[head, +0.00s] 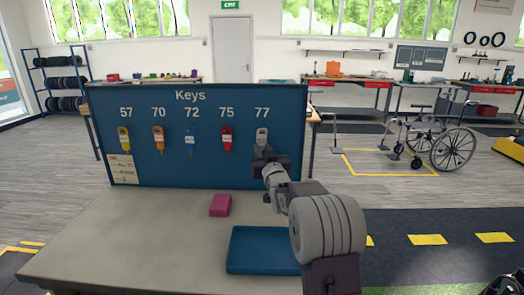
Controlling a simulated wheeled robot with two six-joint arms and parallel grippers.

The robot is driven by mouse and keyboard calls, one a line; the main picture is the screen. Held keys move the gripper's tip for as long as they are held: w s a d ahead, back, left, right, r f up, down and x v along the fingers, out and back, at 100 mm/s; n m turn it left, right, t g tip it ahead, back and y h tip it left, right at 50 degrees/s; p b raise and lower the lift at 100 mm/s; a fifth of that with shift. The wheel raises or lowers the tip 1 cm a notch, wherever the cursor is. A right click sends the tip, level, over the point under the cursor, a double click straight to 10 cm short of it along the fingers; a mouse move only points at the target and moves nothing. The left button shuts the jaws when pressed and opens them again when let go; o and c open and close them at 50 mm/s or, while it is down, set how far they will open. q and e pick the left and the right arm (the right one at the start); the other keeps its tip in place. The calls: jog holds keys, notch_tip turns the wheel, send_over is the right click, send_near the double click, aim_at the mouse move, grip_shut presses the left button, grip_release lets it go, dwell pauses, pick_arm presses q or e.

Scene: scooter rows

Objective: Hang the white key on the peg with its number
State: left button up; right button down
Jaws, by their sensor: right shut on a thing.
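The white key (262,136) is at the right end of the blue key board (200,100), just below the number 77. Its lower part is hidden by my right gripper (265,155), which is shut on it in front of the board. I cannot tell whether the key's hole is around the peg, as the peg is too small to make out. Yellow (124,138), orange (158,136), blue (191,140) and red (227,138) keys hang under 57, 70, 72 and 75. My left gripper is not in view.
A note (123,170) is on the board's lower left. A magenta block (220,205) and a blue tray (262,250) are on the grey table (130,240) below the board. The table's left part is clear. A wheelchair (440,140) stands far right.

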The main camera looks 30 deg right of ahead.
jog(key=shift+d+f, duration=0.1)
jog(key=shift+f, duration=0.25)
jog(key=c, duration=1.3)
grip_release()
jog(key=shift+o, duration=1)
jog(key=shift+d, duration=0.2)
jog(key=shift+r, duration=0.1)
jog(key=shift+a, duration=0.1)
jog(key=shift+s+a, duration=0.1)
jog(key=shift+s, duration=0.05)
jog(key=b+v, duration=0.1)
jog(key=v, duration=0.7)
jog(key=shift+s, duration=0.35)
